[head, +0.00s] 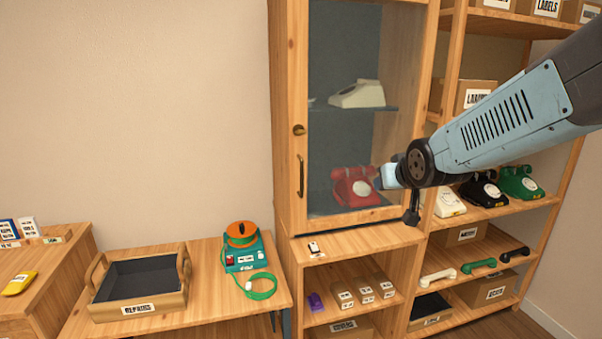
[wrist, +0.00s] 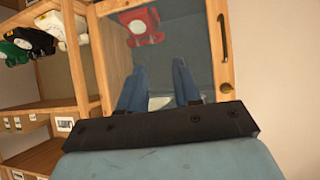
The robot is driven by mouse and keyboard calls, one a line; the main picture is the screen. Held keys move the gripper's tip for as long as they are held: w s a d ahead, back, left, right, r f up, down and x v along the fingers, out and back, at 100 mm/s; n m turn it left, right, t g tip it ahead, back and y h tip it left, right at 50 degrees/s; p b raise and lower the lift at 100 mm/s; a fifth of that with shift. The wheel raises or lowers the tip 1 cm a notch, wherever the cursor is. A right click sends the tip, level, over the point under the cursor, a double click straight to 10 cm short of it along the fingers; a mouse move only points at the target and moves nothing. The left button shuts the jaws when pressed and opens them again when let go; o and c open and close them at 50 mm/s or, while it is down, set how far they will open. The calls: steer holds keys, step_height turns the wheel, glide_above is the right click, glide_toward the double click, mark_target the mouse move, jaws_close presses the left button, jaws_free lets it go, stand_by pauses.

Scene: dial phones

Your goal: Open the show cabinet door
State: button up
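The show cabinet (head: 289,60) stands in the middle of the head view. Its glass-fronted wooden door looks shut. A dark vertical handle (head: 301,176) is on the door's left side, with a round brass lock (head: 299,130) above it. The wrist view is upside down and shows the handle (wrist: 222,38) at upper right and the lock (wrist: 226,87) below it. My gripper (head: 391,173) is in front of the glass, well right of the handle. In the wrist view its two blue fingers (wrist: 159,72) are apart, with nothing between them.
Behind the glass are a red phone (head: 354,187) and a cream phone (head: 357,94). Open shelves with phones, handsets and boxes stand right of the cabinet. A wooden tray (head: 137,306) and a teal device (head: 244,252) are on the left bench. A small item (head: 313,247) lies on the ledge below the door.

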steer(key=w+a+f+n+t+y, duration=0.2)
steer(key=w+a+f+t+y, duration=0.1)
steer(key=w+a, duration=0.45)
steer(key=n+t+y, duration=0.2)
steer(key=y, duration=0.2)
glide_toward(302, 172)
steer(key=x, duration=1)
steer(key=shift+w, duration=0.3)
steer(key=shift+c, duration=0.2)
jaws_close()
steer(key=shift+a, duration=0.1)
